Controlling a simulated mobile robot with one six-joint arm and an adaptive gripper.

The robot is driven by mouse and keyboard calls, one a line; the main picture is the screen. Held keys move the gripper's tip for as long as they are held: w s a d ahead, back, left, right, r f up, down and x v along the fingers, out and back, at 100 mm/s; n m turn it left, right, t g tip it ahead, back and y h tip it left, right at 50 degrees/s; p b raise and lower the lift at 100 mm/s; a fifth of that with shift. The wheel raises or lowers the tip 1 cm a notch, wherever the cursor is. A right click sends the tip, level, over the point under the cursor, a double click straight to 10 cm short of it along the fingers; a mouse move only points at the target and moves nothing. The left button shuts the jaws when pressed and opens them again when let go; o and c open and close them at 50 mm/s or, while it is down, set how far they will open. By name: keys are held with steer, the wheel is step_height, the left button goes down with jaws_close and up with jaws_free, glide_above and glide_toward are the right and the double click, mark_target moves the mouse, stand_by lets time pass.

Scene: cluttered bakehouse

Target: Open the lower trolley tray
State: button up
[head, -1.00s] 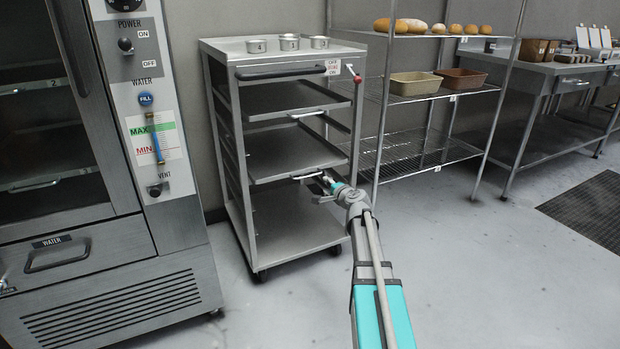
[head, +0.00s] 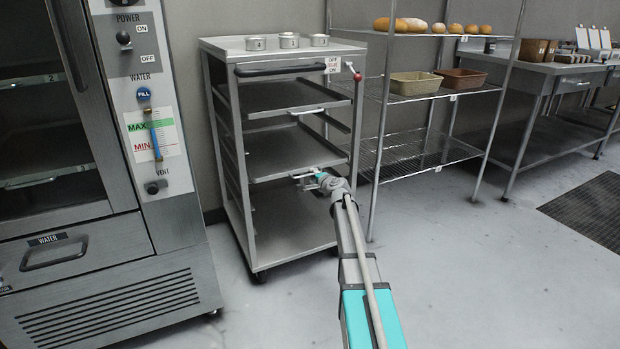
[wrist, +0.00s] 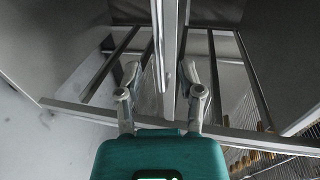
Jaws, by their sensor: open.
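The metal trolley (head: 234,150) stands in the middle of the head view. Its lower tray (head: 285,152) looks pushed in, with a small handle on its front edge. My gripper (head: 310,181) is at that front edge, covering part of the handle. In the wrist view my gripper (wrist: 163,80) is open. Its two fingers stand apart on either side of the tray's front edge and a pale handle bar (wrist: 188,72). The right finger is close to the bar; I cannot tell whether they touch.
An upper tray (head: 290,97) sits above in the trolley, and three round tins (head: 289,41) stand on top. A large oven (head: 100,255) is at the left. A wire shelf (head: 420,150) with bread and pans stands at the right. The floor in front is clear.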

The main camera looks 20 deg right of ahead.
mark_target(310, 174)
steer(key=shift+x, duration=1.7)
jaws_close()
steer(key=shift+d, duration=0.1)
